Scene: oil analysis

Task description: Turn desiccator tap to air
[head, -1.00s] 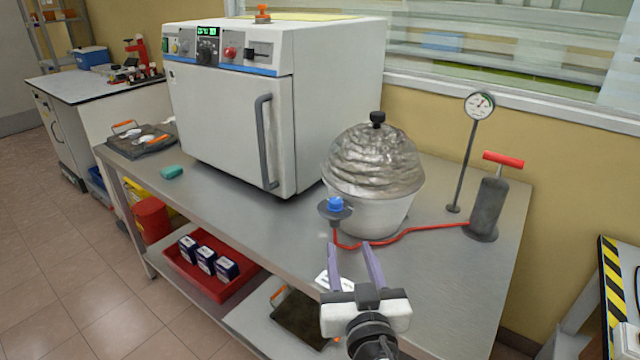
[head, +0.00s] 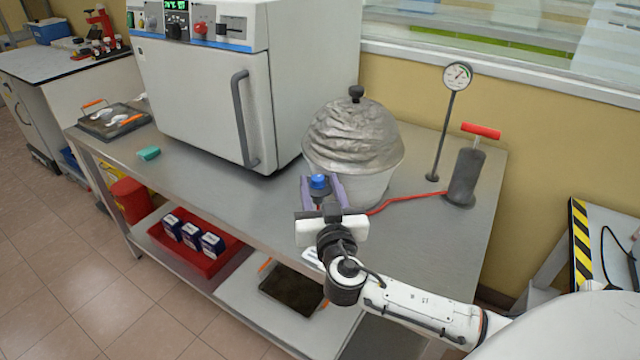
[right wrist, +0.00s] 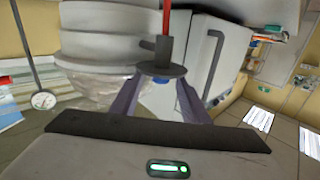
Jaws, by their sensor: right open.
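The desiccator (head: 365,182) is a pale bowl with a crinkled silvery dome and black knob, standing on the steel bench. Its tap has a blue knob (head: 319,182) at the dome's front left. My right gripper (head: 321,184) is open, with one purple finger on each side of the tap. In the right wrist view, a dark round disc of the tap (right wrist: 162,70) shows between or just beyond the fingertips. I cannot tell whether the fingers touch it. My left gripper is not in view.
A red hose (head: 408,196) runs to a grey hand pump (head: 465,178) with a red handle. A gauge (head: 457,76) on a thin stand is beside the pump. A white oven (head: 205,100) stands left of the desiccator. The bench front (head: 225,200) is clear.

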